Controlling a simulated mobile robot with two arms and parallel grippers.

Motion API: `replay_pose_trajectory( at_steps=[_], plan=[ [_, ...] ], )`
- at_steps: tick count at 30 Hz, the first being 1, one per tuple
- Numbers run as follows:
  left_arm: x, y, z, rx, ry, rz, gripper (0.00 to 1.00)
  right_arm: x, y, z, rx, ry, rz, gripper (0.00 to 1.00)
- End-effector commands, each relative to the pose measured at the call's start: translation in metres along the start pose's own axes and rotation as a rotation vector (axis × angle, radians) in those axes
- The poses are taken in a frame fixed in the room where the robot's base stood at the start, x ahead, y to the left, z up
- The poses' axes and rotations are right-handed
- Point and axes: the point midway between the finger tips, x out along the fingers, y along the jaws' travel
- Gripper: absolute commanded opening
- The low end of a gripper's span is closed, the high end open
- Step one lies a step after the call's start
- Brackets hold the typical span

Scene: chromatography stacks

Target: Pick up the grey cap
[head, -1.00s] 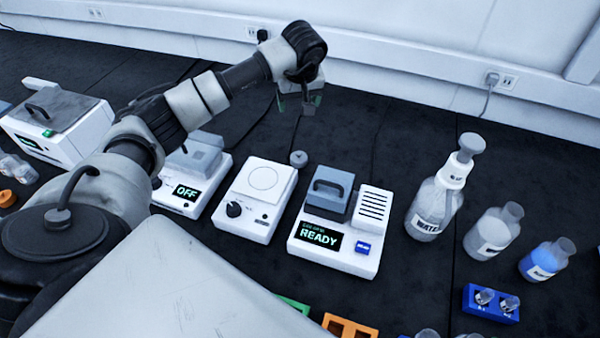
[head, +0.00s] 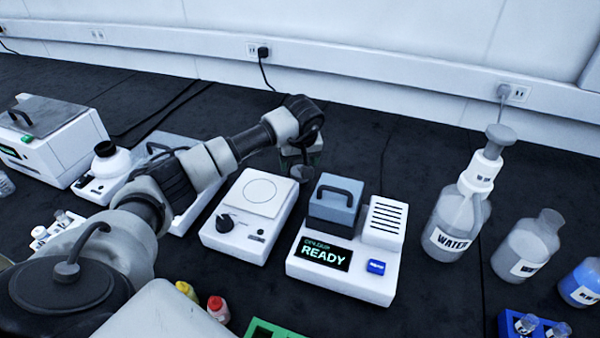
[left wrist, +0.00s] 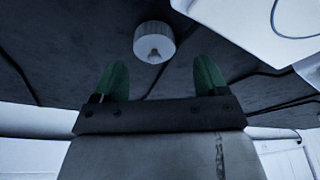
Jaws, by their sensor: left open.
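The grey cap (left wrist: 154,42) is a small round ribbed piece in the left wrist view. It lies on the dark bench beyond the fingertips, in line with the gap between them. In the head view the cap (head: 302,173) shows just below my left gripper (head: 300,155), partly hidden by it, behind the white stirrer-like device. My left gripper is open and empty, its two green fingers (left wrist: 160,68) apart and not touching the cap. My right gripper is not in view.
The white device with a round plate (head: 262,194) and the READY unit (head: 340,268) stand close to the cap. A water bottle (head: 455,215) stands to the right.

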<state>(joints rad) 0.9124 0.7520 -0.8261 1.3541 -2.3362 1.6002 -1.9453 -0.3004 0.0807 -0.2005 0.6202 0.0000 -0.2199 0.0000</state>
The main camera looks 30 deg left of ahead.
Motion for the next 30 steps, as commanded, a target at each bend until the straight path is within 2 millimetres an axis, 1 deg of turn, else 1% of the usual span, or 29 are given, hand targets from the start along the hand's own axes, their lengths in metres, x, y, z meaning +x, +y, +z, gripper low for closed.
replay_pose_trajectory(
  at_steps=[6,9,12,18,19,20,27,30],
  plan=[
    [0.031,0.008,-0.001,-0.001,-0.006,-0.002,0.74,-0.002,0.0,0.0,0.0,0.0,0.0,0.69],
    [0.044,0.007,-0.001,0.001,-0.003,-0.002,0.74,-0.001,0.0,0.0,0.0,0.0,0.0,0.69],
    [0.049,0.007,-0.002,0.0,-0.001,0.0,0.74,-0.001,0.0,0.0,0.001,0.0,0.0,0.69],
    [0.05,0.007,-0.002,0.001,0.0,0.0,0.74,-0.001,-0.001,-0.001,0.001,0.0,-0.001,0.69],
    [0.05,0.007,-0.002,0.001,0.0,0.0,0.72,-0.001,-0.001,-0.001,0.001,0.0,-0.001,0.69],
    [0.05,0.007,-0.002,0.001,0.0,0.0,0.68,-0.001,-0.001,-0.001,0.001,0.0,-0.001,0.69],
    [0.05,0.007,-0.002,0.001,0.0,-0.001,0.32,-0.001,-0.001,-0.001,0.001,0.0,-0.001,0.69],
    [0.05,0.007,-0.002,0.001,0.0,0.0,0.32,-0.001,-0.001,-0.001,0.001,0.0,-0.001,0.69]
  ],
)
